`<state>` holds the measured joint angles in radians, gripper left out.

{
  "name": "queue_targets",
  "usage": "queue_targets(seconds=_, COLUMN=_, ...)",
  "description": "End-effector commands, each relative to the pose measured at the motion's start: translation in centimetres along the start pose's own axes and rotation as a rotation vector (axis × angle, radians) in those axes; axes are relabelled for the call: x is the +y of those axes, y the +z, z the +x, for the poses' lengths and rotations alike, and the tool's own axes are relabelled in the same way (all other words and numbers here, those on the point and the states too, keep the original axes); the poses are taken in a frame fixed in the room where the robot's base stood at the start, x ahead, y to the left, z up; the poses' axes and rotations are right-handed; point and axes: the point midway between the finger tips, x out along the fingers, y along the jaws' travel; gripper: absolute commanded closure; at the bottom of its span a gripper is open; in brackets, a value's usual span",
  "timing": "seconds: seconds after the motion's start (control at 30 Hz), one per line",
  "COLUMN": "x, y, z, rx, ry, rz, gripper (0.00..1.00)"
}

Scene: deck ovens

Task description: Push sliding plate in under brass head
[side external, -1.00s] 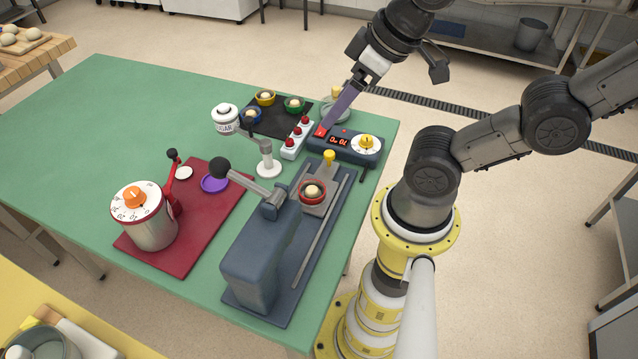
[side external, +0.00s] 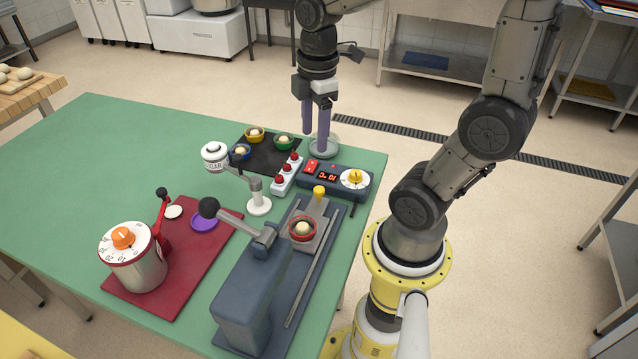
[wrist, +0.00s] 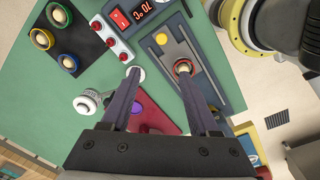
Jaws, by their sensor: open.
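The grey sliding plate (side external: 323,213) lies on the blue-grey press base, its yellow knob (side external: 319,192) at the far end. A red ring (side external: 302,229) with a pale dough ball sits on it, out in front of the press column (side external: 245,300). The brass head is not clearly visible; the press top and lever hide that area. My gripper (side external: 315,155) is open and empty, its purple fingers pointing down beyond the control box, away from the plate. In the wrist view the plate's knob (wrist: 161,39) and red ring (wrist: 183,67) show beyond my fingers (wrist: 159,72).
A control box (side external: 335,181) with a red switch and yellow dial stands beyond the plate. A red-button strip (side external: 287,174) and a black mat (side external: 266,152) with dough cups are to its left.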

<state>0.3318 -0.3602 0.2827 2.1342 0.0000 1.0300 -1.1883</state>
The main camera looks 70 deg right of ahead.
Motion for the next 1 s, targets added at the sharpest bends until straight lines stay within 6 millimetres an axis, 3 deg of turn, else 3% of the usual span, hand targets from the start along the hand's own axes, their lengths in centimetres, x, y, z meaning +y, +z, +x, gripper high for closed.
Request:
queue_targets(seconds=0.13, x=0.6, y=1.3, z=1.5, rx=-0.023, ry=-0.053, rz=0.065, gripper=0.39)
queue_targets(seconds=0.37, x=0.5, y=1.5, z=3.4, rx=-0.024, ry=-0.055, rz=0.071, gripper=0.39)
queue_targets(seconds=0.8, x=0.0, y=1.6, z=11.8, rx=-0.025, ry=-0.057, rz=0.071, gripper=0.39)
queue_targets(seconds=1.0, x=-0.1, y=1.7, z=14.3, rx=-0.023, ry=-0.053, rz=0.071, gripper=0.39)
